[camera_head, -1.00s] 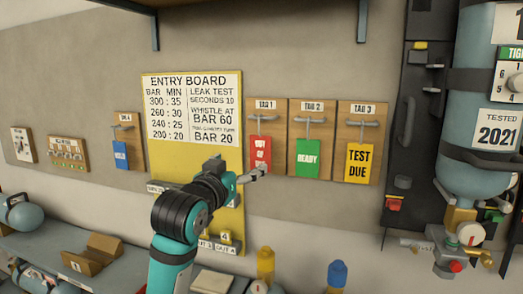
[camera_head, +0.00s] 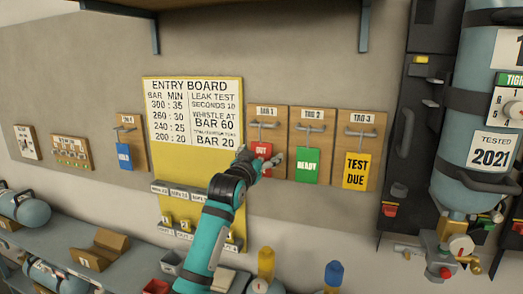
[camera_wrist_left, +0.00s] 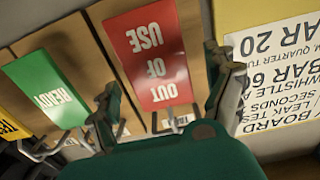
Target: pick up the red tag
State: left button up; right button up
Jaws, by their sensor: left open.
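The red tag (camera_head: 261,149) reads OUT and hangs on the TAG 1 hook board (camera_head: 282,126); its lower part is hidden behind my left gripper. In the left wrist view the red OUT OF USE tag (camera_wrist_left: 148,50) appears upside down, framed between the two fingers. My left gripper (camera_head: 261,162) is open in front of the tag's lower part. In the left wrist view its fingers (camera_wrist_left: 166,90) stand apart on either side of the tag, with no clear contact. My right gripper is not in view.
The green READY tag (camera_head: 307,165) hangs close on the right, and the yellow TEST DUE tag (camera_head: 357,171) beyond it. The yellow entry board (camera_head: 190,165) is on the left. A blue tag (camera_head: 124,156) hangs further left. A cylinder (camera_head: 478,140) stands at the far right.

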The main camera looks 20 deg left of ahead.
pick_arm(q)
jog(key=shift+w+f, duration=0.1)
jog(key=shift+w, duration=0.4)
jog(key=c, duration=1.1)
jog(key=shift+o, duration=0.2)
